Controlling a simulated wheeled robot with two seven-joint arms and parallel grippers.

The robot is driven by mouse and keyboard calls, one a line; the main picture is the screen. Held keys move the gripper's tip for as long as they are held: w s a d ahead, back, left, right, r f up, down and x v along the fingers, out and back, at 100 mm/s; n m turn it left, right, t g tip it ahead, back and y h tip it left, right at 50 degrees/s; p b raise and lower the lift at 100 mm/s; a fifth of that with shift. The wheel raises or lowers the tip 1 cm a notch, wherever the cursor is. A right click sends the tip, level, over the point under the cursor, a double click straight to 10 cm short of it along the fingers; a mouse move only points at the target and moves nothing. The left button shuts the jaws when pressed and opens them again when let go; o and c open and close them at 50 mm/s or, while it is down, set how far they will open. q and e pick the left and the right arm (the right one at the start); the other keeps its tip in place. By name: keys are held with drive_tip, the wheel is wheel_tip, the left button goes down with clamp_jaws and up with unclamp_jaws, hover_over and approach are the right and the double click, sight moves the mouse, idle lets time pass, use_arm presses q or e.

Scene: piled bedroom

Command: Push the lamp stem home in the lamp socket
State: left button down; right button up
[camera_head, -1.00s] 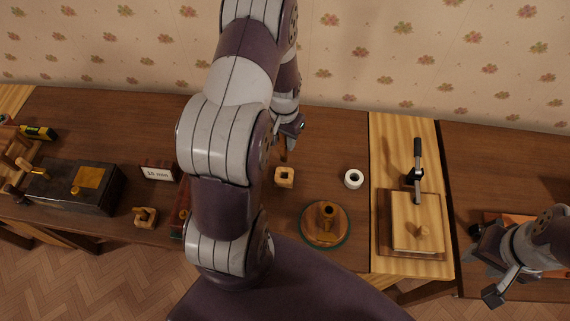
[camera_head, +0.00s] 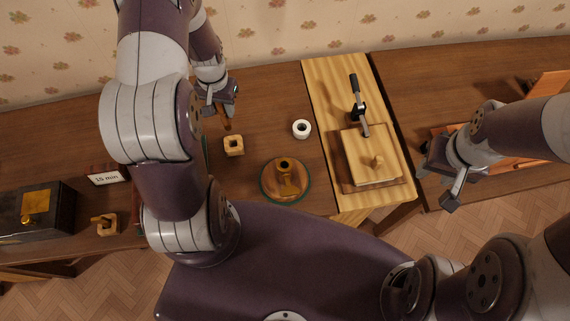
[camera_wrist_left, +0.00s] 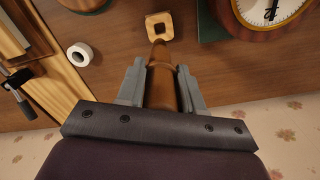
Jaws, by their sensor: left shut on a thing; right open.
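My left gripper (camera_head: 222,98) is shut on the lamp stem (camera_head: 227,120), a brown wooden rod. In the left wrist view the stem (camera_wrist_left: 161,88) lies between the two grey fingers, its free end pointing towards a small square wooden block with a hole. A round wooden lamp base with a green rim (camera_head: 268,187) stands to the right and nearer; the lamp socket (camera_head: 285,166), an upright dark-mouthed tube, rises from it. The stem is apart from the socket. My right gripper (camera_head: 446,183) is open and empty at the right, over the table's front edge.
The square block (camera_head: 233,146) and a white ring (camera_head: 301,129) stand near the lamp base. A pale board with a black-handled clamp (camera_head: 358,100) is to the right. A "15 min" sign (camera_head: 106,176) and dark box (camera_head: 40,212) are left. A clock (camera_wrist_left: 268,10) shows in the wrist view.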

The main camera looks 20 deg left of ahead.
idle(0.7)
use_arm(q)
wheel_tip(320, 180, up, 7)
drive_tip(key=p, duration=0.6)
drive_tip(key=s+d+p, duration=0.1)
drive_tip(key=s+d, duration=0.1)
drive_tip(key=d, duration=0.7)
drive_tip(key=s+d, duration=0.3)
drive_tip(key=d, duration=0.7)
drive_tip(key=shift+s+f+p, duration=0.2)
drive_tip(key=shift+s+p, duration=0.05)
drive_tip(key=shift+p, duration=0.1)
wheel_tip(320, 180, down, 6)
drive_tip(key=b, duration=0.4)
drive_tip(key=shift+r, duration=0.2)
